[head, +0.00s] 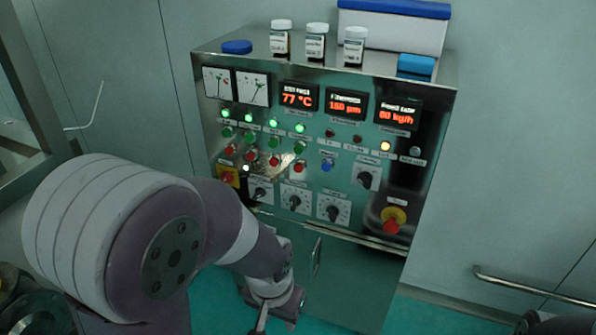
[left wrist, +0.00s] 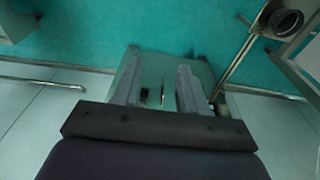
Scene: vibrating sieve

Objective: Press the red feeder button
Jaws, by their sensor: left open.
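The control cabinet's front panel (head: 345,135) faces me in the head view. A row of several red buttons runs below the green ones, from the leftmost red button (head: 230,149) to the rightmost red button (head: 299,167). Their labels are too small to read, so I cannot tell which is the feeder button. My left gripper (head: 276,314) is low in front of the cabinet, below the buttons and apart from them, partly cut off by the picture's lower edge. In the left wrist view its two fingers (left wrist: 160,80) stand apart with nothing held. My right gripper does not show.
A red emergency stop (head: 392,222) on yellow sits at the panel's lower right. Several dials, such as the left dial (head: 260,192), line the lower panel. Bottles (head: 316,42) and a white box (head: 392,30) stand on top. A handrail (head: 530,288) runs along the right wall.

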